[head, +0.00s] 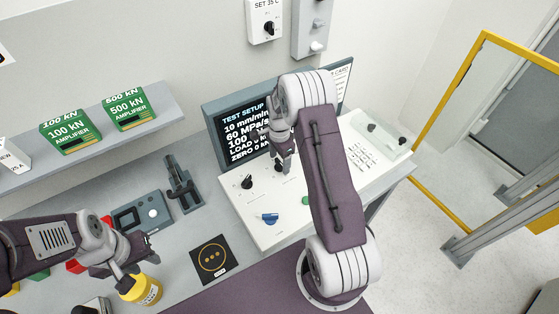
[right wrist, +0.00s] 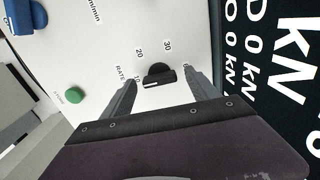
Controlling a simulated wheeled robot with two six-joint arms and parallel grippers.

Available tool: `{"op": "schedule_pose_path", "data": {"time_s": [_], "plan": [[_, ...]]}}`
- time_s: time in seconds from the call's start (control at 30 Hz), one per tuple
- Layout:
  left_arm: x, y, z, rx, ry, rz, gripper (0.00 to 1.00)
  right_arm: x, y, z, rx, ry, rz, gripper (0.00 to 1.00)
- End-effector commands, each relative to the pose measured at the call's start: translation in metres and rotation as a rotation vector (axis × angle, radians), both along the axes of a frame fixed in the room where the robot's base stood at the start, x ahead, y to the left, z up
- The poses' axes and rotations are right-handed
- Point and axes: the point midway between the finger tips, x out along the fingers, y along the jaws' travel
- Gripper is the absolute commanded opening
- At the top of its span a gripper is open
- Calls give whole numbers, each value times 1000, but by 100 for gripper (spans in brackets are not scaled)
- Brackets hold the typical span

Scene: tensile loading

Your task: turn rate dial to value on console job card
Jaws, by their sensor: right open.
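The rate dial (right wrist: 158,75) is a black knob on the white console panel, with RATE and the numbers 10, 20 and 30 printed around it in the right wrist view. A pale mark shows on its lower edge. My right gripper (right wrist: 160,95) is open, its fingers apart on either side of the dial; contact cannot be told. In the head view my right gripper (head: 283,167) hides most of this dial. The job card (head: 343,80) is mostly hidden behind my right arm.
The console screen (head: 235,130) reads TEST SETUP, 10 mm/min and 60 MPa/s, partly covered. Another black knob (head: 247,182), a blue knob (head: 269,218) and a green button (head: 306,200) are nearby on the panel. A shelf (head: 165,108) with green amplifier boxes is at left.

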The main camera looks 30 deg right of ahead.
Motion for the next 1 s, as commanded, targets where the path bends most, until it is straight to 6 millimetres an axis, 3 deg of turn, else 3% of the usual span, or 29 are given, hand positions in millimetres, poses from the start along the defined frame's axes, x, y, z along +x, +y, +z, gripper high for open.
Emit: {"op": "schedule_pose_path", "data": {"time_s": [0.4, 1.0], "plan": [[0, 0, -19, 0, 0, 0, 36, 1, 0, 78, -2, -5, 0, 69], [0, 0, -19, 0, 0, 0, 36, 0, 0, 86, -1, -1, 0, 69]]}}
